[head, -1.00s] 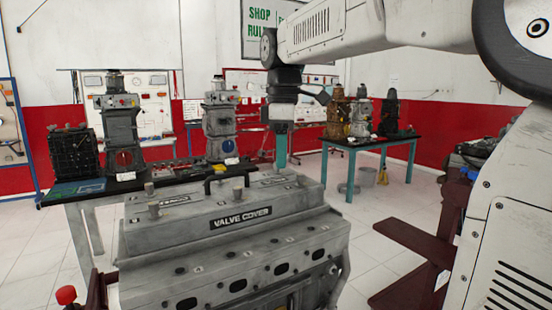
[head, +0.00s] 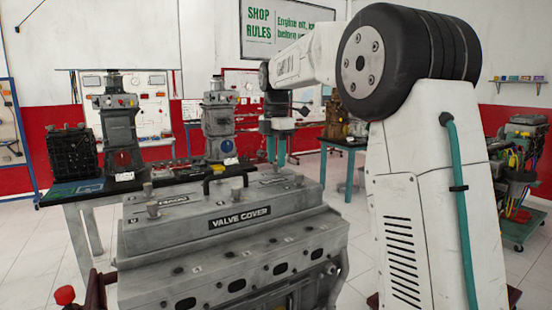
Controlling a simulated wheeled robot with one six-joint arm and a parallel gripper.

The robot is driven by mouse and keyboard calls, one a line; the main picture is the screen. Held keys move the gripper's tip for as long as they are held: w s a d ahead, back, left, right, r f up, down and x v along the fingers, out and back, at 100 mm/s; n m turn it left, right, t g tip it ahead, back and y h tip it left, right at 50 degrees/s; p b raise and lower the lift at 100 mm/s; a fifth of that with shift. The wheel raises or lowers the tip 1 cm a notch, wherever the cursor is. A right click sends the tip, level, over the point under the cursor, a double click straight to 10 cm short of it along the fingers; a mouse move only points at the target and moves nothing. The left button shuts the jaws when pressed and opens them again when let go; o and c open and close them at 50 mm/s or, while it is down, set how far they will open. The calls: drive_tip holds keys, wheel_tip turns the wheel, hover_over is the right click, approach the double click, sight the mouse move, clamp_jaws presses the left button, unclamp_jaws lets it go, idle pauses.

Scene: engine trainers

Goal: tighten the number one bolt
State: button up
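The grey engine carries a valve cover (head: 200,222) with a black "VALVE COVER" label. Upright bolts stand on it: a front-left bolt (head: 153,209), a rear-left bolt (head: 148,190) and a middle bolt (head: 237,193). A small bolt head (head: 298,179) shows at the right end. I cannot read which bolt is number one. My gripper (head: 276,160) points down above the rear right part of the cover. Its two teal fingers are apart with a gap between them and nothing visible in it. Whether a bolt stands directly below is hard to tell.
A black-topped table (head: 75,192) with engine trainers stands behind at left. A teal-legged table (head: 348,170) is further back. A red knob (head: 65,296) shows at lower left. A wheeled engine stand (head: 525,180) is at right. The floor at left is clear.

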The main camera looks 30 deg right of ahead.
drive_tip(key=shift+f, duration=0.5)
clamp_jaws()
